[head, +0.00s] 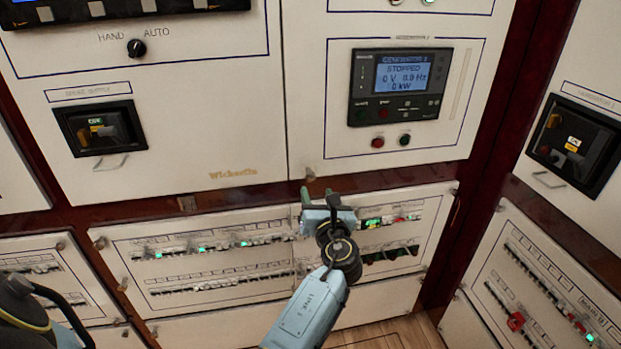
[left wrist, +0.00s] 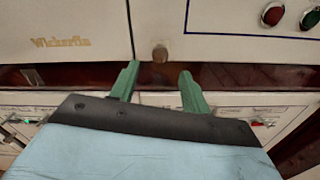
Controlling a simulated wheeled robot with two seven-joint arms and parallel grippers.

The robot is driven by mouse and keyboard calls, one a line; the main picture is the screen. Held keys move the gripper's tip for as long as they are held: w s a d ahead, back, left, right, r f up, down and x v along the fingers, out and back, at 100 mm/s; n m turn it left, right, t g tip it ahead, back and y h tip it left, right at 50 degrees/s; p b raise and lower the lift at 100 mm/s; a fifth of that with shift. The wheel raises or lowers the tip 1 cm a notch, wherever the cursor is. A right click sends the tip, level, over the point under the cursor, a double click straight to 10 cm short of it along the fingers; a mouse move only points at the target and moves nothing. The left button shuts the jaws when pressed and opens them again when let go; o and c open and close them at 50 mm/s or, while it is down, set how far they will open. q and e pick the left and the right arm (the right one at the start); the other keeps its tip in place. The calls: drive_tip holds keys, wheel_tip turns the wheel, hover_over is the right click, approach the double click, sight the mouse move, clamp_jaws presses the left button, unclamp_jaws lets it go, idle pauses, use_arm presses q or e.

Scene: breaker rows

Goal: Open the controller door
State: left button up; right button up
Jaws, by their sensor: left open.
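The controller door is a white panel (head: 310,110) with a controller unit (head: 400,86) whose screen reads STOPPED. It looks closed. A small round knob (head: 310,174) sits at its lower left corner and also shows in the left wrist view (left wrist: 160,53). My left gripper (head: 318,195) is open and empty just below this knob. In the left wrist view, its green fingertips (left wrist: 160,72) point up at the door's lower edge, one on each side of the knob's line. They do not appear closed on it. My right gripper is not in view.
Breaker rows (head: 215,262) with green lights lie behind and below my gripper. A red button (head: 377,142) and a dark button (head: 405,139) sit under the controller. A white panel with a black switch (head: 575,145) stands at right. A dark red frame surrounds the panels.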

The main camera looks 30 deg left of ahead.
sight(311, 178)
use_arm(q)
drive_tip(key=b+x, duration=0.1)
drive_tip(key=x, duration=0.6)
drive_tip(key=shift+w+a+f, duration=0.1)
drive_tip(key=shift+w+a, duration=0.15)
drive_tip(key=shift+w, duration=0.05)
drive_tip(key=shift+w+a, duration=0.2)
drive_tip(key=shift+a, duration=0.05)
drive_tip(key=shift+w+a, duration=0.15)
drive_tip(key=c, duration=0.9)
clamp_jaws()
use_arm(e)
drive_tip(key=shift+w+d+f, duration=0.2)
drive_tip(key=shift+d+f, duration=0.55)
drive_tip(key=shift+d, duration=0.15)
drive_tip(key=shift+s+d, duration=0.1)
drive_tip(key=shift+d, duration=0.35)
